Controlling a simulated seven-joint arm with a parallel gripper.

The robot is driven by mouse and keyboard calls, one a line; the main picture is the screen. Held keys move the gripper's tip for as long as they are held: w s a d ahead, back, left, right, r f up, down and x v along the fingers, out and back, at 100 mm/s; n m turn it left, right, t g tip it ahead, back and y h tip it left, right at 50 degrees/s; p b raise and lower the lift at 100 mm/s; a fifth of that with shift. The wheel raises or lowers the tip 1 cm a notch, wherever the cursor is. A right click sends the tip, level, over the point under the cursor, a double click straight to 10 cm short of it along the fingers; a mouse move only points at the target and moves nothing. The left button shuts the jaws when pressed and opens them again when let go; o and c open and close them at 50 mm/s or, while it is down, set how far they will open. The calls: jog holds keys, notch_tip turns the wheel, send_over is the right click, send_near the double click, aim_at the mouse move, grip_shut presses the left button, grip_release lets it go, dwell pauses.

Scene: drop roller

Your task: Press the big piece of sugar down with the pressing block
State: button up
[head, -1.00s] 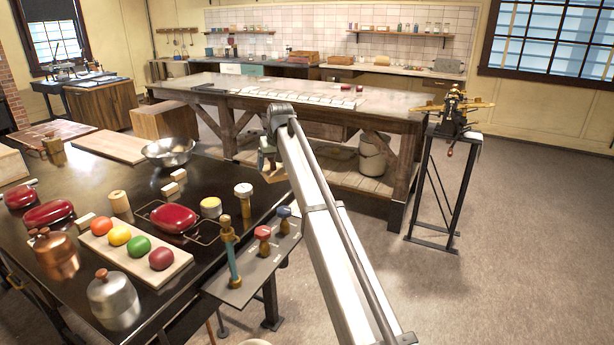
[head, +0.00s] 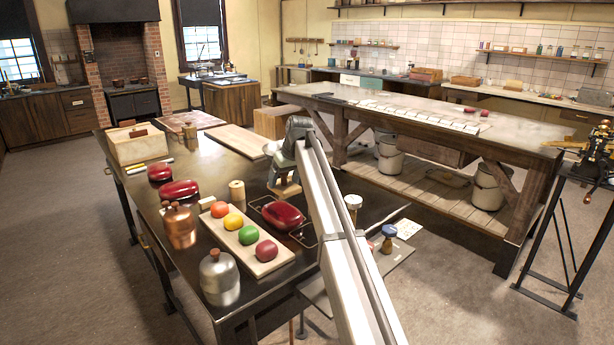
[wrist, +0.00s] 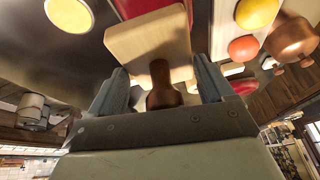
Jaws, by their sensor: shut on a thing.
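My gripper (head: 285,168) is shut on the brown handle of the pressing block, a flat pale wooden block. The block (head: 286,188) hangs over the dark table; the wrist view shows its broad face (wrist: 148,38) and its handle (wrist: 163,85) between my fingers (wrist: 162,76). A big glossy red piece of sugar (head: 283,215) lies on a low tray with wire handles, just in front of the block in the head view. In the wrist view a red piece (wrist: 140,7) shows partly behind the block. The block appears above and apart from the red piece.
A board (head: 222,240) with orange, yellow, green and dark red balls lies left of the tray. A white-topped stamp (head: 353,202) stands right of the tray.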

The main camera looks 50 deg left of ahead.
jog(key=shift+s+a+f, duration=0.15)
jog(key=shift+s+a, duration=0.1)
jog(key=shift+s, duration=0.35)
jog(key=shift+f, duration=2.8)
jog(key=shift+f, duration=0.1)
jog(key=shift+f, duration=0.6)
jog(key=shift+f, duration=0.3)
jog(key=shift+f, duration=0.7)
jog(key=shift+d+f, duration=0.15)
jog(key=shift+f, duration=0.05)
jog(key=shift+r, duration=0.15)
